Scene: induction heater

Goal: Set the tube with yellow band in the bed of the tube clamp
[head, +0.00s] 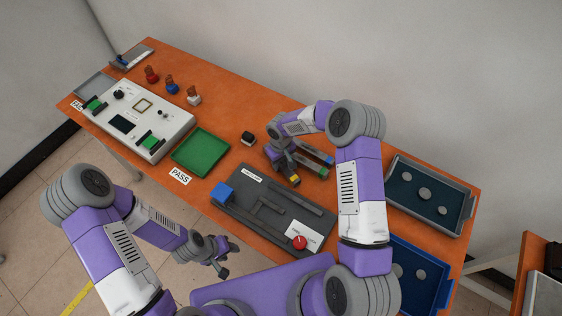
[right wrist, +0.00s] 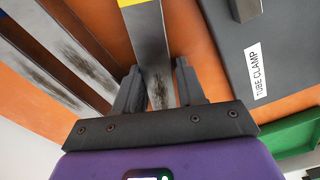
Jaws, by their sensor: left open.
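The tube with yellow band (head: 293,180) is a dark grey bar with a yellow end. My right gripper (right wrist: 160,85) has its fingers on both sides of it and appears shut on it; the yellow band (right wrist: 130,2) shows at the top of the right wrist view. The tube points toward the tube clamp (head: 243,207), a dark grey fixture with raised bars, a blue block (head: 222,193) at its left end and a red knob (head: 299,242) at its front right. The clamp also shows in the right wrist view (right wrist: 280,65). My left gripper (head: 222,258) is open and empty, left of the clamp and off the table.
A green-banded tube (head: 316,169) and a blue-banded tube (head: 320,157) lie behind the held one. A green tray (head: 201,152), a white tester (head: 140,118) and a small black block (head: 248,138) stand left. A grey-rimmed tray (head: 462,209) and a blue tray (head: 437,303) stand right.

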